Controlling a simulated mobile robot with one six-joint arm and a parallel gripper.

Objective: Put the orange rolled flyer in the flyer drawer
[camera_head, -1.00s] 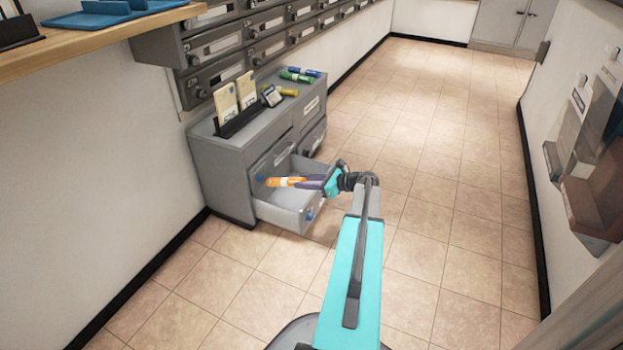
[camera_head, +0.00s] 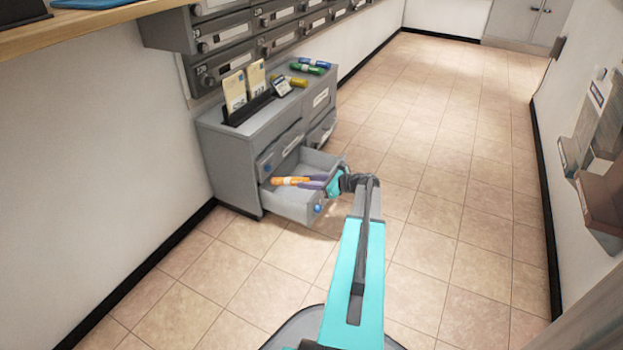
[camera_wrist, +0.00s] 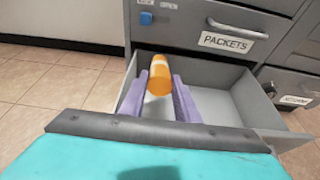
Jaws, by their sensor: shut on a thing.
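My gripper (camera_head: 314,183) is shut on the orange rolled flyer (camera_head: 290,181), which has a pale band. The flyer lies about level in the head view, over an open, pale grey drawer (camera_head: 285,207) low in the grey cabinet. In the wrist view the flyer (camera_wrist: 160,74) sits between my two purple fingers, with the open drawer (camera_wrist: 262,105) below and around it. The drawer looks empty where I can see into it. The drawer above, shut, carries a "PACKETS" label (camera_wrist: 226,41). I cannot read the open drawer's own label.
On the cabinet top (camera_head: 232,134) stand a black holder with envelopes (camera_head: 235,92), a small device (camera_head: 283,87) and several rolled flyers (camera_head: 308,68). Mailboxes line the wall behind. The tiled floor (camera_head: 440,130) to the right is clear. A wall rack (camera_head: 590,150) is at far right.

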